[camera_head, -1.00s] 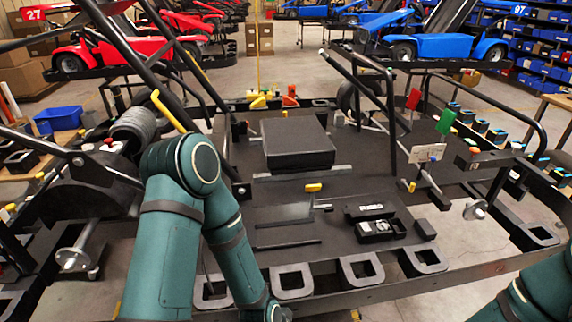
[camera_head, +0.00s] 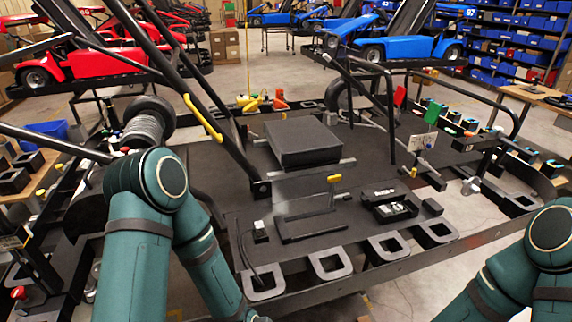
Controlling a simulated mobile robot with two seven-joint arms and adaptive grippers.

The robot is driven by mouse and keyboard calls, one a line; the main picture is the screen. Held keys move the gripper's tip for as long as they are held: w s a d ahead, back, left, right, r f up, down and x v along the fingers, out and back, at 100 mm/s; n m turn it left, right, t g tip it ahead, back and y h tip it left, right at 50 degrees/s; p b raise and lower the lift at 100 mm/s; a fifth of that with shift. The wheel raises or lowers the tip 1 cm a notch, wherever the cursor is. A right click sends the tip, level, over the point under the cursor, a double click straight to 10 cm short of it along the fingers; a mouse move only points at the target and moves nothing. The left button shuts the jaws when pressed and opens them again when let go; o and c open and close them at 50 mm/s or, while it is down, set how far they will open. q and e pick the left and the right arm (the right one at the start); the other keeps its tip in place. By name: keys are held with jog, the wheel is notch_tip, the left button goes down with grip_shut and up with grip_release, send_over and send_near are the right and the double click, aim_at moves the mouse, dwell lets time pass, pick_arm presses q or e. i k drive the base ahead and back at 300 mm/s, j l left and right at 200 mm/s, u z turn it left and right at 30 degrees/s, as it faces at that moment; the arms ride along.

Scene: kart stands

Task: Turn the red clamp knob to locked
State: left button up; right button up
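A red knob (camera_head: 18,292) shows at the lower left edge of the head view, beside dark frame parts. Another small red part (camera_head: 125,150) shows behind my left arm's elbow, partly hidden by it. I cannot tell which of these is the clamp knob, nor how either is turned. My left arm folds at the elbow in the lower left and its forearm runs down out of the picture. My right arm enters at the lower right. Both grippers are outside the view.
A black kart chassis (camera_head: 365,262) on a stand fills the middle, with a black box (camera_head: 302,143) and dark upright bars. A blue bin (camera_head: 45,135) is on the left. Red and blue karts stand behind. Grey floor is open at the lower right.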

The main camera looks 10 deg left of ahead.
aim_at(20, 292)
jog(key=k+j, duration=0.15)
jog(key=j, duration=0.2)
jog(key=k+j, duration=0.15)
jog(key=j, duration=0.15)
jog(key=k+j, duration=0.2)
jog(key=j, duration=0.15)
jog(key=u, duration=1.8)
jog(key=k+j+z, duration=0.15)
jog(key=j+z, duration=0.15)
jog(key=z, duration=0.15)
jog(key=k+j+z, duration=0.15)
jog(key=z, duration=0.3)
jog(key=k+j, duration=0.05)
jog(key=j, duration=0.05)
